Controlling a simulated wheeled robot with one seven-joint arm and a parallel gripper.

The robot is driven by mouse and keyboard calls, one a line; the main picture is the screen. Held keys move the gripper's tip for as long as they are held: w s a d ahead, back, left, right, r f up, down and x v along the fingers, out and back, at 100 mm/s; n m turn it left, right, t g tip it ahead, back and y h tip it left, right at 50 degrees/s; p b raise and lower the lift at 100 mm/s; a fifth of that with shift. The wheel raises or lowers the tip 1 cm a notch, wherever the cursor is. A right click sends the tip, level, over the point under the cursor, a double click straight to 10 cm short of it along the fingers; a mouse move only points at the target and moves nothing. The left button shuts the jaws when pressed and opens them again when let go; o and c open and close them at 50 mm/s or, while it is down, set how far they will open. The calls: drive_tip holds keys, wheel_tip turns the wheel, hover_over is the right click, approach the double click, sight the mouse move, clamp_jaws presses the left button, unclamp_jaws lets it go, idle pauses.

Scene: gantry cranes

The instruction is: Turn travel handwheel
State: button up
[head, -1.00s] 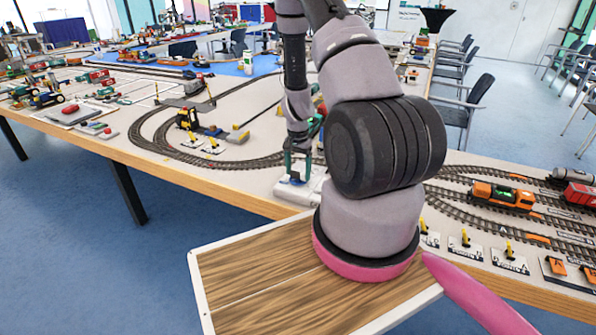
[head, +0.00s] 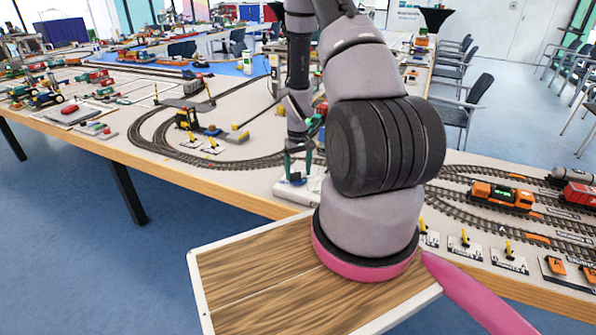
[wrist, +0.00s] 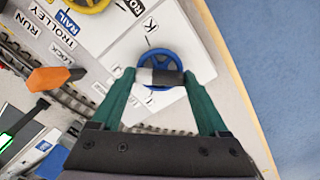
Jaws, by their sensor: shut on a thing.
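A blue handwheel (wrist: 160,58) with spokes sits on a white panel (wrist: 112,42) in the wrist view. My gripper (wrist: 160,77) has green fingers, one on each side of a short part-white, part-dark piece at the wheel's near side. It is shut on the wheel there; the exact contact is hard to see. In the head view my gripper (head: 298,172) points down at the white panel (head: 292,190) near the table's front edge. The lettering beside the blue wheel is partly hidden, so I cannot read its name.
A yellow wheel (wrist: 88,5) is cut off at the top of the wrist view. An orange pointed piece (wrist: 58,79) lies over the rails at left. Model tracks (head: 205,155) cover the table around the panel. Blue floor lies beyond the table edge.

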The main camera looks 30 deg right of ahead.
sight(298, 173)
drive_tip(key=shift+n, duration=0.6)
drive_tip(key=o, duration=1.2)
drive_tip(key=shift+o, duration=0.2)
drive_tip(key=shift+r, duration=0.1)
wheel_tip(298, 173, up, 11)
drive_tip(key=shift+f, duration=0.2)
